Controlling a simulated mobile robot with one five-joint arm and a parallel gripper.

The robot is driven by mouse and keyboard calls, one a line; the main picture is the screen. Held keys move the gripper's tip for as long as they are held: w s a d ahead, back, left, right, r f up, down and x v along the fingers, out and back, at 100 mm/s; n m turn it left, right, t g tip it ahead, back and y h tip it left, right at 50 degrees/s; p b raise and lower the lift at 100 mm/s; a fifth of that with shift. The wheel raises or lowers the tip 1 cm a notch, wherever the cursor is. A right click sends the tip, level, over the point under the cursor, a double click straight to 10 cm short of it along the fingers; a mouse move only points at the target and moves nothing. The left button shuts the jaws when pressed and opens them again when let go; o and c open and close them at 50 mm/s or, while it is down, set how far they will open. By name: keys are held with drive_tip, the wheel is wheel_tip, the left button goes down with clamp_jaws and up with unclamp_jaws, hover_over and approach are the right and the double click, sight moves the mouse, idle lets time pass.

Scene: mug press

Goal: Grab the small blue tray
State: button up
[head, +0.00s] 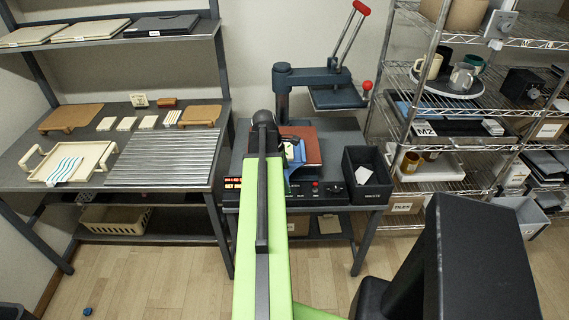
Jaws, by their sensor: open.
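I cannot clearly make out a small blue tray. A flat blue edge (397,107) shows under a dark panel on the middle shelf of the wire rack at the right, but I cannot tell if it is a tray. Another small blue piece (291,187) shows at the front of the press, beside my green arm; what it is stays unclear. My gripper (293,153) is small and partly hidden at the far end of my arm, over the reddish-brown pad of the press. It looks open, with nothing visibly held.
The mug press (325,78) stands on the centre table with a black bin (367,178) at its right. A cream tray (95,153) with a striped cloth lies on the left table, near a ribbed grey mat (165,157). The wire rack (470,100) is crowded.

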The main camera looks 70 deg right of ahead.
drive_tip(key=c, duration=1.7)
drive_tip(key=shift+r, duration=0.15)
